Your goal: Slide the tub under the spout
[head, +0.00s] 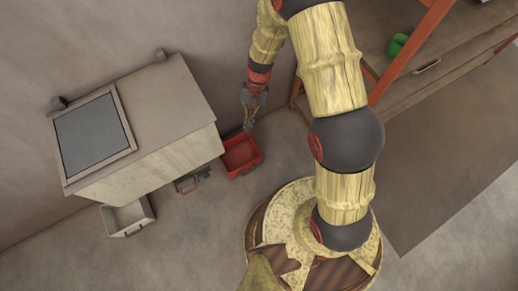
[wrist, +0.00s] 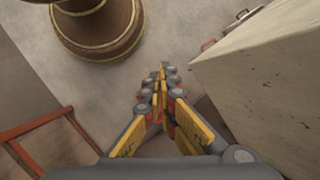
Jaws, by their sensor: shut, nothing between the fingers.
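A red open tub (head: 241,156) sits on the floor in the head view, close beside the right side of the pale cabinet machine (head: 160,110). My gripper (head: 248,128) is at the tub's back edge, pointing down with its fingers together and empty. I cannot tell whether it touches the tub. In the wrist view my gripper (wrist: 163,70) shows its fingers closed to a narrow point. The tub is mostly or wholly hidden there behind the fingers. I cannot make out a spout for certain in either view.
A grey open bin (head: 127,216) with a handle stands at the cabinet's front. A small dark bracket (head: 190,181) is low beside the cabinet. An orange-framed bench (head: 440,65) with a green object (head: 397,45) stands right. The floor in front of the tub is bare.

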